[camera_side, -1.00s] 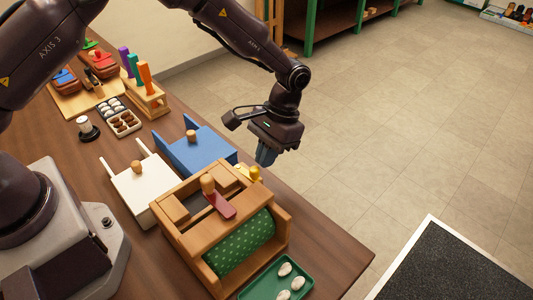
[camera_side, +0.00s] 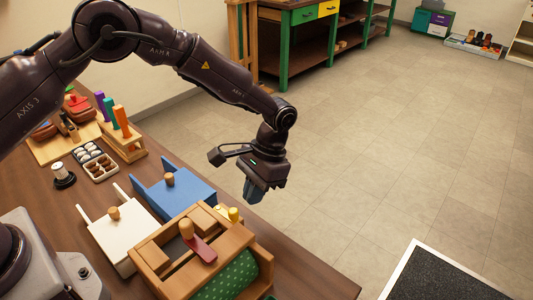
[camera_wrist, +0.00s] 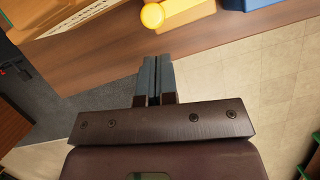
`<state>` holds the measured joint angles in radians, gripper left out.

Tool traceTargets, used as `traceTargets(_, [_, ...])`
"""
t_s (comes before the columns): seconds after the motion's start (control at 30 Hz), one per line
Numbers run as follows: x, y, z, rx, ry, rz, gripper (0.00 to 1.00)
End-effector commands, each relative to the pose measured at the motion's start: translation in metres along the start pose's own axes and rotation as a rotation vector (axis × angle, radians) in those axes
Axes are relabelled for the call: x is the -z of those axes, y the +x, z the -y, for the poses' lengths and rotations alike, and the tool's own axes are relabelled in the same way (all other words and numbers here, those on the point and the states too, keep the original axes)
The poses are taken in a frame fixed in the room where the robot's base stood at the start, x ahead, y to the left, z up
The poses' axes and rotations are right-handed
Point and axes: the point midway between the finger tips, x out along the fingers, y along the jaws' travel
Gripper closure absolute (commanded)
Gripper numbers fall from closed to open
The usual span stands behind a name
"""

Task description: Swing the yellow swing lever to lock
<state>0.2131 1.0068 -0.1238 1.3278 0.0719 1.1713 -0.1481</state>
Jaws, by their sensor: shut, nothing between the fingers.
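The yellow swing lever (camera_side: 233,214) shows as a small yellow knob at the back right edge of the wooden fixture (camera_side: 150,262). Its arm is mostly hidden behind the fixture in the side view. In the wrist view the round yellow knob (camera_wrist: 152,15) is at the top, with a yellow-orange piece beside it. My gripper (camera_side: 253,196) is shut and empty, pointing down just to the right of the knob and apart from it. Its closed fingers (camera_wrist: 153,68) show below the knob in the wrist view. A green dotted roll (camera_side: 235,277) lies in the fixture.
A dark red lever (camera_side: 202,250) with a wooden knob is on top of the fixture. A blue board (camera_side: 188,195) and a white board (camera_side: 118,238), each with a knob, lie beside it. Open floor (camera_side: 350,170) is beyond the table edge.

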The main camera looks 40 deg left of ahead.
Motion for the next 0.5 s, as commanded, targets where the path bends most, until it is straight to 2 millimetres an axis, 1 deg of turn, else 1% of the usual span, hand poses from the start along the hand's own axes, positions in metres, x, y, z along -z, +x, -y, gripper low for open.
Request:
traceTargets(0.03, [0.009, -0.003, 0.0, 0.0, 0.0, -0.003, 1.0])
traceTargets(0.07, [0.011, -0.007, 0.0, 0.0, 0.0, -0.003, 1.0])
traceTargets(0.1, [0.01, -0.021, 0.0, 0.0, 0.0, -0.007, 1.0])
traceTargets(0.3, [0.009, -0.067, 0.001, 0.0, 0.0, -0.006, 1.0])
traceTargets(0.4, [0.009, -0.084, 0.001, 0.0, 0.0, -0.004, 1.0])
traceTargets(0.5, [0.009, -0.096, 0.001, 0.0, 0.001, -0.003, 1.0])
